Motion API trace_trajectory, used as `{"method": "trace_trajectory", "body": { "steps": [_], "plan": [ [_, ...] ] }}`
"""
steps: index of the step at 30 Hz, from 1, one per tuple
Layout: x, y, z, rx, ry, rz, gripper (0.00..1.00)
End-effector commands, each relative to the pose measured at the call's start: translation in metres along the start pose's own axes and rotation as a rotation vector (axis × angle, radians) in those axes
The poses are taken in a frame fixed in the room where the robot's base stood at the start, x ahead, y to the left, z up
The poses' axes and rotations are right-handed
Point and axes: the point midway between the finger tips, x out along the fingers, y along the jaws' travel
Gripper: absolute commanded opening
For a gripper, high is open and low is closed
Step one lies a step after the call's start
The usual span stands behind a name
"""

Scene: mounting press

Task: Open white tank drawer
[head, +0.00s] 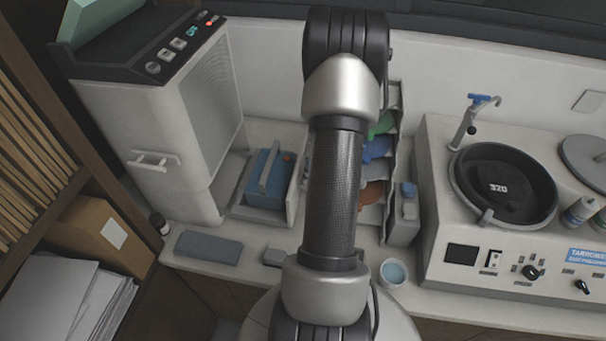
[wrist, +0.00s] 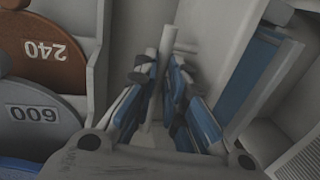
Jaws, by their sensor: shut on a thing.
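The white tank drawer (head: 294,196) stands out from the lower right side of the white machine (head: 150,118), with a blue tank (head: 264,185) inside. In the wrist view, my gripper (wrist: 160,76) is shut around a pale bar handle (wrist: 166,42) in front of the drawer's light front panel (wrist: 208,45). The blue tank also shows in the wrist view (wrist: 262,68), behind that panel. In the head view my arm hides the gripper and the handle.
A rack of grinding discs is close on the other side, with a brown disc (wrist: 45,52) and a grey disc (wrist: 38,118). The grinder (head: 500,190) stands at right. A small cup (head: 394,272) and a grey mat (head: 208,247) lie near the counter's front edge.

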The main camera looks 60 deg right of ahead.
Motion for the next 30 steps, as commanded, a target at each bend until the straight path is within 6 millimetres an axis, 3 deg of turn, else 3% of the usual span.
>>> {"method": "trace_trajectory", "body": {
  "steps": [11, 12, 21, 30],
  "plan": [
    [-0.0010, 0.0019, -0.0004, 0.000, 0.001, 0.000, 0.00],
    [-0.0010, 0.0019, -0.0005, 0.000, 0.001, 0.000, 0.12],
    [-0.0008, 0.0018, -0.0003, 0.000, 0.001, 0.000, 0.31],
    [-0.0014, 0.0018, -0.0003, 0.000, 0.001, 0.000, 0.31]
  ]
}}
